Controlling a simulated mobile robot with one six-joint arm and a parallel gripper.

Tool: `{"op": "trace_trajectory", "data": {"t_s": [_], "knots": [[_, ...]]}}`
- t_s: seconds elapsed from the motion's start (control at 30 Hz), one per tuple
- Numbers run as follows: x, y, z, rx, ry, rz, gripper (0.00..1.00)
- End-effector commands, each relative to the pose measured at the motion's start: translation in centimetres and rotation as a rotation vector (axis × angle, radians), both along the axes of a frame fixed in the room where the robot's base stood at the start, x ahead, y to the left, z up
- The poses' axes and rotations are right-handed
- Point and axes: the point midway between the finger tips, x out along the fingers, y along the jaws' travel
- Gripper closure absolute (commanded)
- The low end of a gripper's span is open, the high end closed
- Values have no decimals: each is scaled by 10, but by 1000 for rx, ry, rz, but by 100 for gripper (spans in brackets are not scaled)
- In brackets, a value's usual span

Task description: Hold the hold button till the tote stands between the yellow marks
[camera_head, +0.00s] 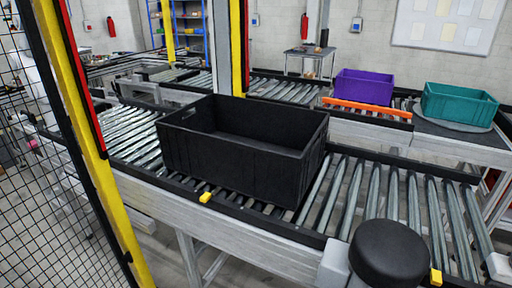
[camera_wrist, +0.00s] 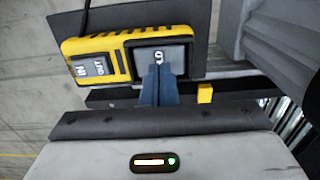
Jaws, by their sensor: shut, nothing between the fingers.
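A black, empty tote (camera_head: 240,150) stands on the roller conveyor (camera_head: 345,195) in the head view. One yellow mark (camera_head: 205,197) is on the conveyor's near rail, beside the tote's long side. The other yellow mark (camera_head: 436,277) is further right, well beyond the tote. The tote straddles the left mark's position. In the wrist view, my gripper (camera_wrist: 163,76) is shut, its blue fingertips at the grey hold button (camera_wrist: 157,55), covering part of its lettering. They appear to touch it; how far it is pressed cannot be told.
The yellow control box (camera_wrist: 122,60) also carries an IN/OUT switch (camera_wrist: 92,67) left of the hold button. A yellow post (camera_head: 100,180) and mesh fence (camera_head: 45,180) bound the left side.

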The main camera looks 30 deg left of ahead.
Motion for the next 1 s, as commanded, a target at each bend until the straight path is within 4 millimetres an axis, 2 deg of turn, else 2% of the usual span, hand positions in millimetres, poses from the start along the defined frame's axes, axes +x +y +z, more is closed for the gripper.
{"op": "trace_trajectory", "data": {"t_s": [0.77,1.0], "knots": [[0,0,-21,0,0,-1,100],[0,0,-20,0,0,-1,100]]}}
